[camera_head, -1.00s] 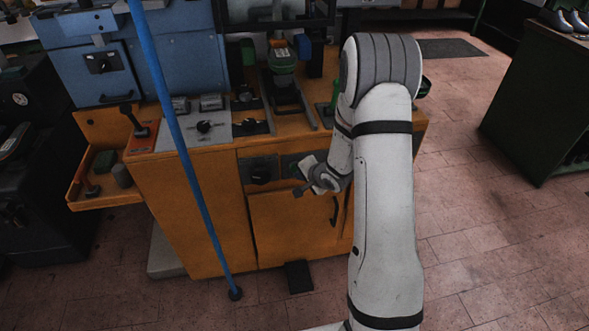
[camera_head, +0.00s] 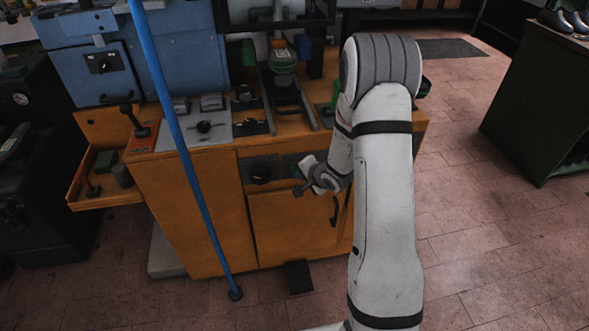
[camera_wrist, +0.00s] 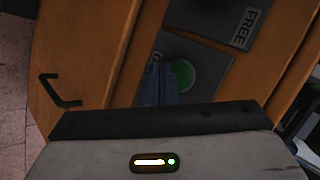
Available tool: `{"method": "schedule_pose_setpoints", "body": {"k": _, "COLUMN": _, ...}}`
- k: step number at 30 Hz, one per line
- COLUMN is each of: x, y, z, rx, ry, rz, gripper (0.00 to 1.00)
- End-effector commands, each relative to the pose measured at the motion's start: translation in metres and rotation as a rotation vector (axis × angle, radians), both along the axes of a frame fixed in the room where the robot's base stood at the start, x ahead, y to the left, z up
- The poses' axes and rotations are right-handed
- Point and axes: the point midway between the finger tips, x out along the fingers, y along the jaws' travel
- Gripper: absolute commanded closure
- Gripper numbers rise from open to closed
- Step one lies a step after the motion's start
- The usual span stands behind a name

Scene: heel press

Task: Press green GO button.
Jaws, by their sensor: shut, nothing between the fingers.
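The green round button (camera_wrist: 182,75) sits on a dark plate (camera_wrist: 205,68) on the orange cabinet front in the wrist view. A pale letter G shows at its upper left; the rest of the label is hidden. My gripper (camera_wrist: 157,72) is shut and empty. Its fingertips overlap the left side of the button in that view; I cannot tell whether they touch it.
A dark plate marked FREE (camera_wrist: 238,22) with a black knob lies beside the button's plate. The orange cabinet (camera_head: 200,200) has a black door handle (camera_head: 334,211). A blue pole (camera_head: 185,150) stands in front of the cabinet. A pedal (camera_head: 299,277) is on the floor.

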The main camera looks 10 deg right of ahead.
Motion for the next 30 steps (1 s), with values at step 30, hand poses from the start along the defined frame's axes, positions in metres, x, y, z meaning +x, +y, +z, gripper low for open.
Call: {"method": "schedule_pose_setpoints", "body": {"k": 30, "x": 0.012, "y": 0.0, "z": 0.001, "rx": 0.0, "ry": 0.0, "rz": 0.0, "gripper": 1.0}}
